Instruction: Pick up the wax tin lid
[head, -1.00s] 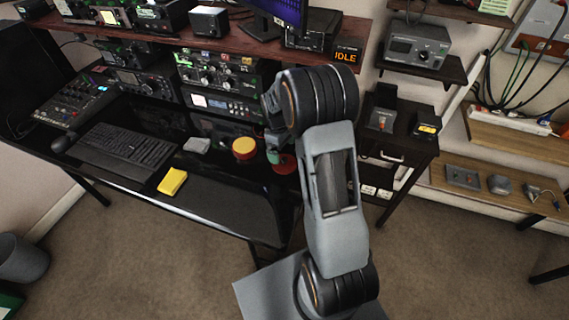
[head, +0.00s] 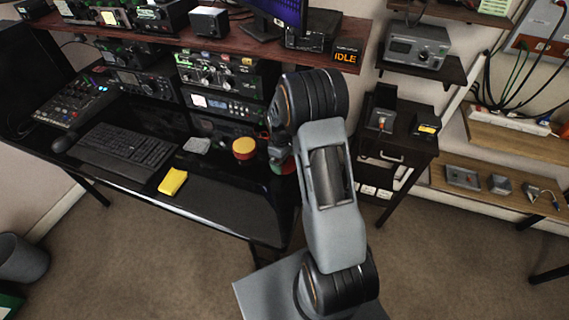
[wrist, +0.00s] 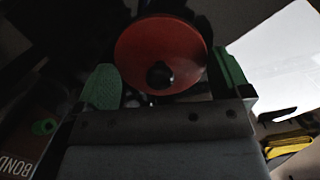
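Whether a fingertip touches the disc cannot be told. In the head view the gripper (head: 278,158) is over the desk's right end, largely covered by my wrist.
A round yellow-topped red tin (head: 244,148) stands left of the gripper. A grey item (head: 197,145), a yellow sponge-like block (head: 172,181) and a keyboard (head: 125,147) lie farther left. Radios (head: 222,75) stand behind. The black desk's front right (head: 235,205) is clear.

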